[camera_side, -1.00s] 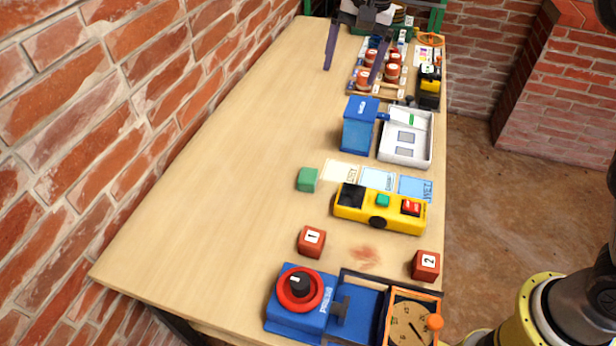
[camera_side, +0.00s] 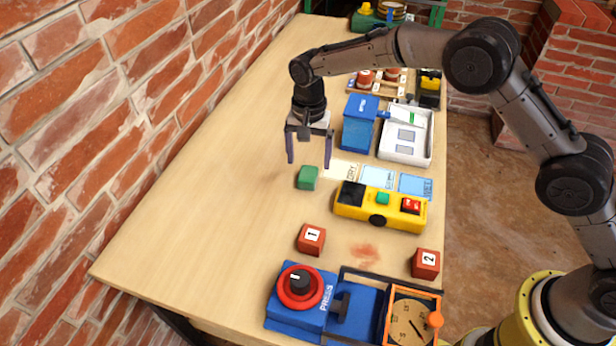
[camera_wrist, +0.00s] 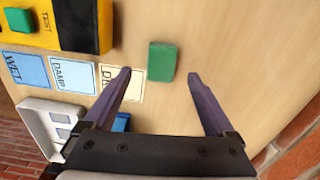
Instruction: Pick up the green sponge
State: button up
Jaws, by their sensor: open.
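The green sponge (camera_side: 307,178) is a small block lying on the wooden table, just left of the cream card. It also shows in the wrist view (camera_wrist: 162,62), ahead of my fingertips and in line with the gap between them. My gripper (camera_side: 308,160) is open and empty, fingers pointing down, above the table and a little behind the sponge in the side view. In the wrist view my gripper's two purple fingers (camera_wrist: 160,74) are spread wider than the sponge, and neither touches it.
A yellow box (camera_side: 381,207) with a green and a red button lies right of the sponge. Cards marked DRY (camera_side: 340,170), DAMP and WET lie beside it. A blue box (camera_side: 360,123) and white tray (camera_side: 425,150) stand behind. Red block 1 (camera_side: 311,240) is in front. The table's left is clear.

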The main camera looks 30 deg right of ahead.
aim_at(308, 172)
jog(key=shift+w+d+f, duration=0.1)
jog(key=shift+w+f, duration=0.05)
jog(key=shift+f, duration=1.3)
jog(key=shift+w+f, duration=0.1)
jog(key=shift+f, duration=1.35)
jog(key=c, duration=1.4)
jog(key=shift+r, duration=0.1)
jog(key=shift+r, duration=0.5)
notch_tip(308, 172, up, 2)
jog(key=shift+r, duration=0.2)
jog(key=s+d+r, duration=0.1)
jog(key=s+r, duration=0.2)
jog(key=s, duration=0.1)
jog(key=s+d+r, duration=0.2)
jog(key=s+r, duration=0.1)
jog(key=s, duration=0.1)
jog(key=s+d+r, duration=0.2)
jog(key=s+r, duration=0.1)
jog(key=s, duration=0.2)
jog(key=shift+r, duration=0.2)
